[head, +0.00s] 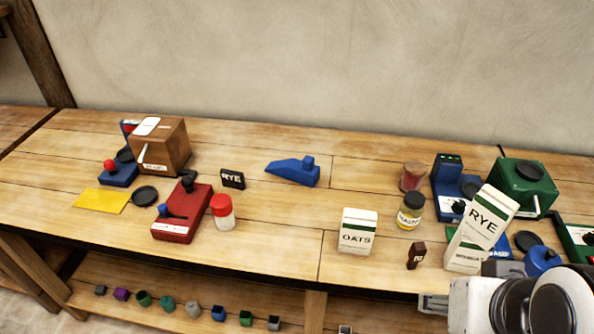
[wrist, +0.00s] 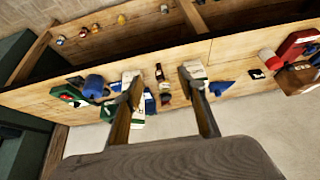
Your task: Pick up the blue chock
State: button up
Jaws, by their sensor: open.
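The blue chock (head: 293,171) is a wedge with a raised block at its right end. It lies on the bench top, right of the small black RYE sign, with bare wood around it. In the wrist view the chock (wrist: 220,87) shows just right of my right-hand finger, partly hidden by it. My gripper (wrist: 160,78) is open with its two fingers spread and nothing held between them. It is well apart from the chock. In the head view my arm is at the bottom right corner.
The OATS carton (head: 357,231) and the tilted RYE carton (head: 483,226) stand toward the front right. Two jars (head: 411,212) are right of the chock. A red device (head: 181,213) and a red-lidded jar (head: 223,213) are to its left. The wall is behind.

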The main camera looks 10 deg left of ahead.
jog(key=w+a+r+m+t+y, duration=0.15)
jog(key=w+a+m, duration=0.4)
jog(key=w, duration=0.55)
jog(key=w+a+r+m+t+y, duration=0.15)
jog(key=w+a+r+m, duration=0.35)
jog(key=w, duration=0.7)
jog(key=m+t+h, duration=0.5)
jog(key=m+t, duration=0.2)
jog(key=m, duration=1.6)
send_over(306, 166)
jog(key=s+a, duration=0.1)
jog(key=s, duration=0.2)
notch_tip(306, 166, down, 19)
jog(key=f+m+h, duration=0.1)
jog(key=f, duration=0.1)
jog(key=s+f+m+h, duration=0.1)
jog(key=f+m, duration=0.1)
jog(key=s+a+f+m+t+h, duration=0.1)
jog(key=f+m, duration=0.1)
jog(key=shift+s+f, duration=0.15)
jog(key=shift+s, duration=0.05)
jog(key=shift+s+f+m, duration=0.35)
jog(key=shift+f, duration=0.05)
jog(key=shift+x, duration=1.3)
